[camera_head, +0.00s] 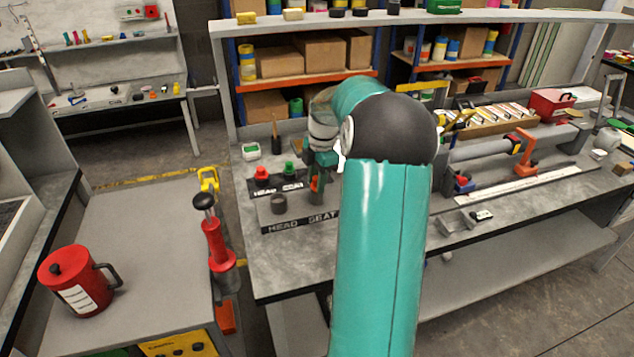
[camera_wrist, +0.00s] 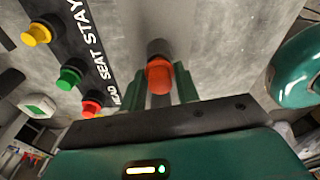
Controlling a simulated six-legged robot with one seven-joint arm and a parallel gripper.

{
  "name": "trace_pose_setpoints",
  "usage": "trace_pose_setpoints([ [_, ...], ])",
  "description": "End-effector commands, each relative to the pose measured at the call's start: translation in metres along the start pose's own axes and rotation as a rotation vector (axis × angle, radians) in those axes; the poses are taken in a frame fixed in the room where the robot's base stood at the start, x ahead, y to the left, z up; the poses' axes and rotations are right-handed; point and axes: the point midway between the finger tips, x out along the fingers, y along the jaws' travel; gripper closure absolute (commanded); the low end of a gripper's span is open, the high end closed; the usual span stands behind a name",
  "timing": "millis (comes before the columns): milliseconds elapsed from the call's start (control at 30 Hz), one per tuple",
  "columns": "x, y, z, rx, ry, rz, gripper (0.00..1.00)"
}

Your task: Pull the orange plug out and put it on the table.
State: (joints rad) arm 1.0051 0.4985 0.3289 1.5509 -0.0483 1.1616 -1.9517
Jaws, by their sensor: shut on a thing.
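The orange plug (camera_wrist: 159,76) is between the two green fingers of my gripper (camera_wrist: 161,84) in the wrist view. The fingers are shut on it. A dark grey cylinder (camera_wrist: 158,47) shows just beyond the plug, and I cannot tell whether the plug is still seated in it. In the head view my gripper (camera_head: 317,186) is over the workbench (camera_head: 300,273), with a bit of orange at its fingers. My arm hides much of the bench behind it.
A labelled strip in the wrist view bears a yellow plug (camera_wrist: 37,34), a green plug (camera_wrist: 69,78) and a red plug (camera_wrist: 91,107). A grey ring (camera_head: 278,204) is left of my gripper. The front of the bench is bare. A red mug (camera_head: 80,285) stands on the left table.

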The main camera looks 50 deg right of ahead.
Motion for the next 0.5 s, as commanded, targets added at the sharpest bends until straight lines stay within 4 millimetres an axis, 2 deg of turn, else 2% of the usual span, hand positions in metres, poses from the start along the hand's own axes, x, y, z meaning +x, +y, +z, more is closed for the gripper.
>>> trace_pose_setpoints([
  [500,-0.013,0.0,-0.001,0.0,-0.001,0.001,0.96],
])
